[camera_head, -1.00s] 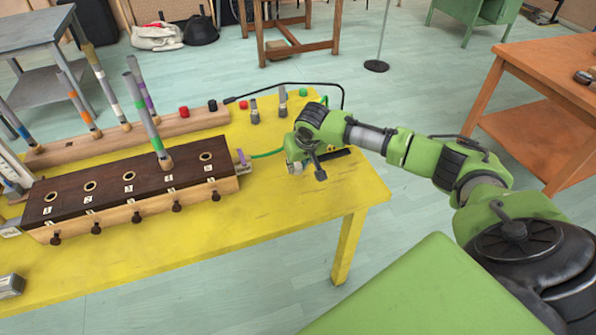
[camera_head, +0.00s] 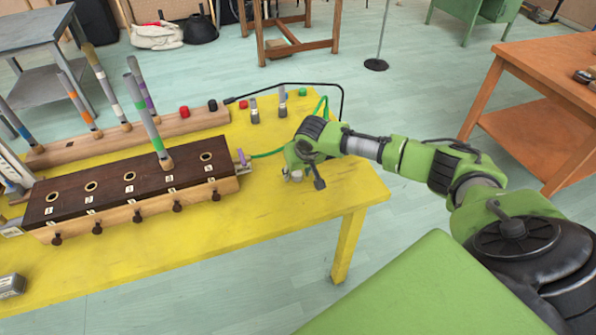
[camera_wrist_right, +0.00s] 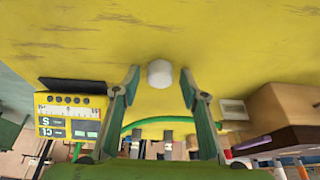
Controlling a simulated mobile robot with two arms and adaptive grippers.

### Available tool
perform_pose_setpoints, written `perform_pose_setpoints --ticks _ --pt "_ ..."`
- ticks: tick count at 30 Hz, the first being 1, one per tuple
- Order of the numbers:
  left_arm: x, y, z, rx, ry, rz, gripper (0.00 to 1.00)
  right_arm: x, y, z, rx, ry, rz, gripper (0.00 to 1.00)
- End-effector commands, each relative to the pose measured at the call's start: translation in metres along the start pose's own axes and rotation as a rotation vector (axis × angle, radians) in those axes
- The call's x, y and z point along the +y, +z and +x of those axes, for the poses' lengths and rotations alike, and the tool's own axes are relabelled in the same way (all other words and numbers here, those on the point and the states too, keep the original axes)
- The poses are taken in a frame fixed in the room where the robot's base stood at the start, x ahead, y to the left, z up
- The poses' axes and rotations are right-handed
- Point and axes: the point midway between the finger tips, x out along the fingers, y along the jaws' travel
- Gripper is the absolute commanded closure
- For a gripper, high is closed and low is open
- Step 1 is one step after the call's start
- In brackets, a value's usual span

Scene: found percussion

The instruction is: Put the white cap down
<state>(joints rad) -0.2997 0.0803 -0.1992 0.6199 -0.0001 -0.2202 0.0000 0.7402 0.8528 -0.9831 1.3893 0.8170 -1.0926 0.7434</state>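The white cap (camera_wrist_right: 159,73) shows in the right wrist view as a small white piece at the yellow table (camera_wrist_right: 200,35), between the two fingertips of my right gripper (camera_wrist_right: 160,80). A gap shows on each side of it, so the open fingers do not appear to touch it. In the head view my right gripper (camera_head: 293,176) is low over the right part of the yellow table (camera_head: 240,235); the cap is hard to make out there. My left gripper is not in view.
A dark-topped wooden block with holes (camera_head: 130,187) stands left of the gripper, a striped marker upright in it. In the right wrist view a yellow meter (camera_wrist_right: 72,118) lies left of the fingers, with a green cable (camera_wrist_right: 150,122) behind. The table's front right is clear.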

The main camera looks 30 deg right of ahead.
Motion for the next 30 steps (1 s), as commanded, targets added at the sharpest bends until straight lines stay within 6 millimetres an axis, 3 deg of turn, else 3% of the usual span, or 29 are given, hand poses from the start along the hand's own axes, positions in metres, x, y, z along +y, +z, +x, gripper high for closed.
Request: perform_pose_setpoints --ticks 8,21,30 --pt "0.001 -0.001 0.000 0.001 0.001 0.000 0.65 0.000 -0.002 -0.026 0.001 -0.001 -0.001 0.60" --pt "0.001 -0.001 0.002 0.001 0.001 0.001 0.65 0.000 -0.002 -0.109 0.002 -0.001 0.001 0.60" --pt "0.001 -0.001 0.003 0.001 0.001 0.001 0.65 0.000 -0.001 -0.123 0.000 0.000 0.000 0.60"
